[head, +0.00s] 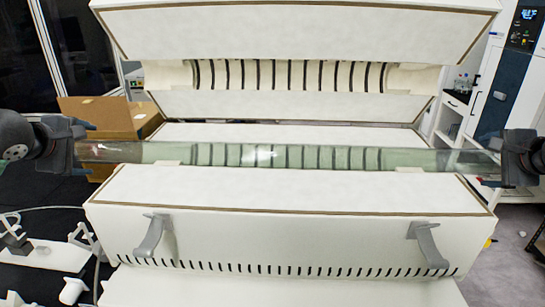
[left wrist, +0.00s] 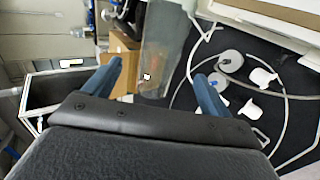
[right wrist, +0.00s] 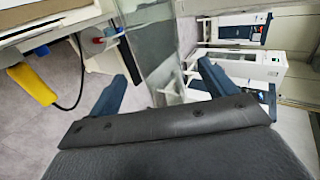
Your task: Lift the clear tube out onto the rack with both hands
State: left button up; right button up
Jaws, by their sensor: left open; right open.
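The clear tube (head: 280,156) lies level across the open white furnace-like box (head: 290,188), its ends reaching past both sides. My left gripper (head: 82,146) is at the tube's left end. In the left wrist view the tube (left wrist: 165,50) runs between the spread blue fingers (left wrist: 160,85). My right gripper (head: 503,158) is at the tube's right end. In the right wrist view the tube (right wrist: 150,40) passes between the spread fingers (right wrist: 163,85). Both grippers are open. Whether any finger touches the glass cannot be told. No rack can be clearly made out.
The raised lid (head: 300,30) hangs above the tube. Two grey handles (head: 153,236) (head: 428,244) stick out at the front. A cardboard box (head: 105,117) stands at the back left. White fittings (head: 72,290) lie at the lower left. A yellow object (right wrist: 32,85) shows in the right wrist view.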

aim_at(98, 149)
jog(key=shift+x, duration=2.55)
pick_arm(q)
jog(key=shift+x, duration=4.05)
pick_arm(e)
jog(key=shift+w, duration=0.1)
pick_arm(q)
jog(key=c, duration=1.4)
pick_arm(e)
jog(key=c, duration=1.4)
pick_arm(q)
jog(key=shift+r, duration=0.15)
jog(key=shift+c, duration=0.2)
pick_arm(e)
jog(key=shift+r, duration=0.1)
jog(key=shift+c, duration=0.2)
